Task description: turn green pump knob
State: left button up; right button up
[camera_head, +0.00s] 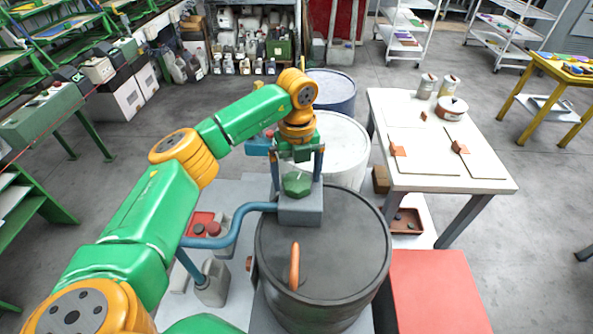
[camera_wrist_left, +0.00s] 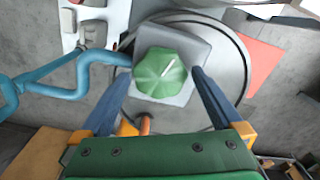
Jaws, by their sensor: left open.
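The green pump knob (camera_head: 297,184) is a lobed cap on a grey square block (camera_head: 301,211) above the dark drum lid. In the left wrist view the knob (camera_wrist_left: 160,74) shows from above, with a white line on its top. My left gripper (camera_head: 297,178) comes down from above with its two blue fingers spread. In the left wrist view the fingers (camera_wrist_left: 162,82) stand on either side of the knob, with gaps visible. Whether their tips reach down to the knob's height is hard to tell. My right gripper is not in view.
A blue pipe (camera_head: 232,228) runs from the block to the left. The dark drum (camera_head: 340,255) carries an upright orange handle (camera_head: 294,266). A white drum (camera_head: 345,150) stands behind. A white table (camera_head: 440,178) is at the right, and a red panel (camera_head: 438,290) is at the lower right.

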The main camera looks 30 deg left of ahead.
pick_arm(q)
jog(key=shift+w+a+f, duration=0.25)
jog(key=shift+d+r, duration=0.1)
jog(key=c, duration=1.2)
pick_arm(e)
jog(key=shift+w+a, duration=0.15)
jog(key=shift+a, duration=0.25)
pick_arm(q)
jog(key=shift+m, duration=0.4)
jog(key=m, duration=0.5)
jog(key=shift+d+m, duration=0.1)
jog(key=shift+m, duration=0.3)
jog(key=m, duration=0.5)
jog(key=shift+d, duration=0.1)
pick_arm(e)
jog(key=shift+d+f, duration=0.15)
pick_arm(q)
jog(key=shift+m, duration=0.4)
jog(key=o, duration=1.2)
